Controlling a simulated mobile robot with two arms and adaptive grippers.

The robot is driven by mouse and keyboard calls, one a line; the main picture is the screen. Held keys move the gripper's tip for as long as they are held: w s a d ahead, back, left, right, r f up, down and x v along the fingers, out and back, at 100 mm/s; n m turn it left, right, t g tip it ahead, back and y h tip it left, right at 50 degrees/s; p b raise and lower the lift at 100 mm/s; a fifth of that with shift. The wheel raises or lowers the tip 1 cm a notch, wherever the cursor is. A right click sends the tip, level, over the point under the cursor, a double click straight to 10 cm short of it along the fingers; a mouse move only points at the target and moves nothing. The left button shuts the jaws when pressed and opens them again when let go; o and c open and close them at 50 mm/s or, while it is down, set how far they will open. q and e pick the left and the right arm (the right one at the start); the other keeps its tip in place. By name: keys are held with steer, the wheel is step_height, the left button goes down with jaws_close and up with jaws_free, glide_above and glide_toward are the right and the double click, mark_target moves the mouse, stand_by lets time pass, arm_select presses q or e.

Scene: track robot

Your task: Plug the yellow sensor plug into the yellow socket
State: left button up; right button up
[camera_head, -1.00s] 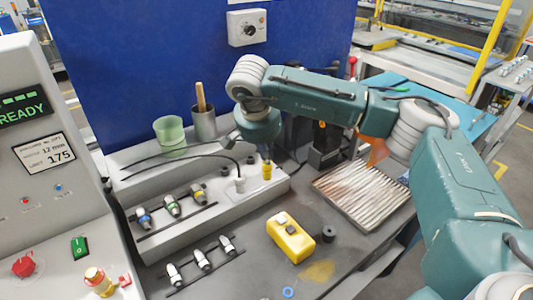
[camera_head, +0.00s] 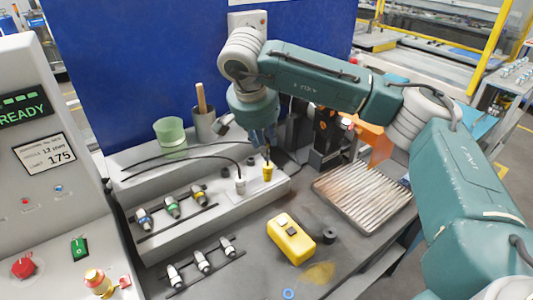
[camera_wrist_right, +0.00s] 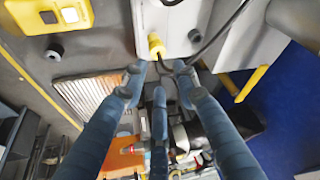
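The yellow sensor plug (camera_head: 267,173) stands upright at the right end of the pale socket block (camera_head: 215,209), with a dark cable at its top. It hides any socket under it, so I cannot tell how deep it sits. My right gripper (camera_head: 265,146) is just above it, pointing down. In the right wrist view, the gripper (camera_wrist_right: 160,72) has its fingers spread, with nothing between them. The yellow plug (camera_wrist_right: 156,45) shows beyond the fingertips, apart from them. My left gripper is not in view.
A white plug (camera_head: 240,186) with a cable stands left of the yellow one. Several coloured connectors (camera_head: 172,207) lie on a rack on the left. A yellow box (camera_head: 291,240) and a ribbed tray (camera_head: 362,195) are in front and right. A blue panel (camera_head: 150,65) stands behind.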

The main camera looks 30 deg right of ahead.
steer(key=v, duration=0.5)
steer(key=shift+r, duration=0.3)
